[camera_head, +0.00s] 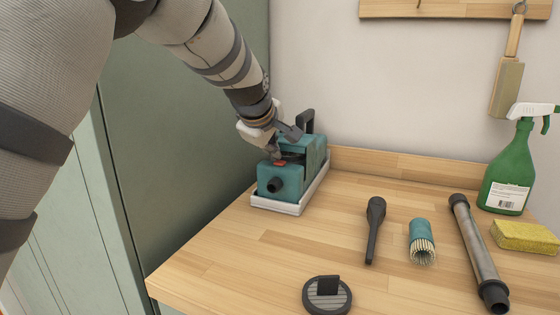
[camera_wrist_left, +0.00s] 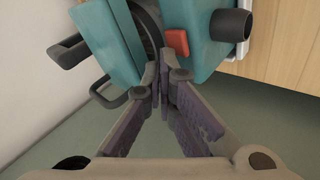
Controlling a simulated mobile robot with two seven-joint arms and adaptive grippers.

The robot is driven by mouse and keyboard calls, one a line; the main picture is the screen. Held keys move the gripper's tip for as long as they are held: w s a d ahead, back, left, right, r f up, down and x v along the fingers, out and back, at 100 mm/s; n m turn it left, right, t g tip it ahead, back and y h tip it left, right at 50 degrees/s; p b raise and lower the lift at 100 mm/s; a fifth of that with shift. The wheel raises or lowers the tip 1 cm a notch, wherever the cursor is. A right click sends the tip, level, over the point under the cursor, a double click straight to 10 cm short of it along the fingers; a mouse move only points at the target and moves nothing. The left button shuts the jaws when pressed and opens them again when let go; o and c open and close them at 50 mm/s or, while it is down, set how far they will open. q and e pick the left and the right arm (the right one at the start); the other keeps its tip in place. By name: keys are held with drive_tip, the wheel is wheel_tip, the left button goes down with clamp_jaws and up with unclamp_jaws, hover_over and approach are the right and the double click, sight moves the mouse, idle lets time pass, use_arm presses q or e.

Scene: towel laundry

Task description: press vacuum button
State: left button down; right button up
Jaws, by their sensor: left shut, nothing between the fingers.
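The teal vacuum (camera_head: 293,170) stands in a white tray at the back left corner of the wooden counter. Its red button (camera_head: 280,163) sits on top of the front part, above the dark hose port. My left gripper (camera_head: 284,148) is over the vacuum, its fingertips close to the red button. In the left wrist view the gripper (camera_wrist_left: 161,88) is shut and empty, and the red button (camera_wrist_left: 177,42) lies just beyond and right of the fingertips. I cannot tell whether they touch it. My right gripper is not in view.
On the wooden counter (camera_head: 240,262) lie a black crevice nozzle (camera_head: 374,230), a teal brush (camera_head: 422,242), a tube (camera_head: 478,252) and a round floor head (camera_head: 327,297). A green spray bottle (camera_head: 507,175) and a yellow sponge (camera_head: 524,237) are at the right. A green cabinet wall (camera_head: 200,120) borders the left.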

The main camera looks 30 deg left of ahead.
sight(272, 165)
use_arm(q)
drive_tip(key=shift+f, duration=0.45)
idle(0.6)
drive_tip(key=shift+r, duration=0.8)
drive_tip(key=shift+r, duration=3)
